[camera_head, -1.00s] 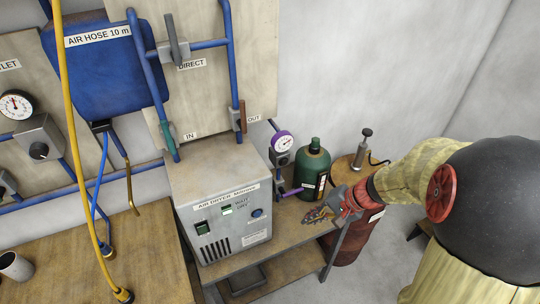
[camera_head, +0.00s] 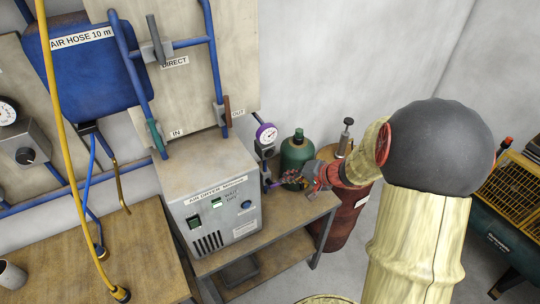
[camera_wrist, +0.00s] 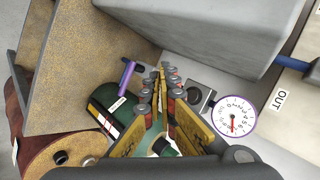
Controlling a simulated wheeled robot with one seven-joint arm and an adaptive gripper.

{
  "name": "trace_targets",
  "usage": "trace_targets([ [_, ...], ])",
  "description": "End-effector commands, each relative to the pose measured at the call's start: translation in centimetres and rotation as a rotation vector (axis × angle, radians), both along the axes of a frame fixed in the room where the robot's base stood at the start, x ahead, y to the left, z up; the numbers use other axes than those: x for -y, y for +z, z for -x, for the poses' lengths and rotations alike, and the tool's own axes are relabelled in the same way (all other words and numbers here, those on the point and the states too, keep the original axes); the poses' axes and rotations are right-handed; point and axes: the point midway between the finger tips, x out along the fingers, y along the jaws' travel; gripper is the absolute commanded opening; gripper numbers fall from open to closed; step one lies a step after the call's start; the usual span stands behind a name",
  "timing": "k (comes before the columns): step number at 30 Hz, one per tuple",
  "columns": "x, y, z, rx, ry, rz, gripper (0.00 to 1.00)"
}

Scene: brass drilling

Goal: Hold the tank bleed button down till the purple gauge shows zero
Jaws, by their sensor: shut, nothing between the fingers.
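The purple-rimmed gauge (camera_head: 267,132) stands on a small pipe behind the dryer; it also shows in the wrist view (camera_wrist: 234,117), where its red needle is visible but too small to read surely. A green tank (camera_head: 297,152) stands right of it, partly behind my gripper, and shows below left in the wrist view (camera_wrist: 106,118). I cannot make out the bleed button; contact cannot be told.
The grey air dryer (camera_head: 212,202) stands left of my gripper on a bench (camera_head: 300,217). A dark red cylinder (camera_head: 343,207) stands right of it. Blue pipes and a board (camera_head: 235,60) rise behind. A yellow-topped machine (camera_head: 513,190) is at the far right.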

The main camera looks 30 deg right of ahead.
Motion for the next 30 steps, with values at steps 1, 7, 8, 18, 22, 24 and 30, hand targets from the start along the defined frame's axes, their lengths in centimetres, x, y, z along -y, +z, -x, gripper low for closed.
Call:
trace_targets([
  [1,0.0,0.0,-0.2,0.0,0.001,0.0,0.0],
  [7,-0.1,0.1,-1.9,-0.001,0.001,-0.001,0.0],
  [8,-0.1,0.1,-2.3,-0.001,0.003,-0.001,0.0],
  [18,-0.3,0.0,-6.7,0.001,0.002,0.0,0.0],
  [22,-0.3,-0.1,-7.8,0.0,0.001,0.0,0.0],
  [24,-0.3,-0.1,-8.2,0.0,0.001,0.0,0.0],
  [30,-0.3,0.0,-8.7,0.0,0.0,0.0,0.0],
])
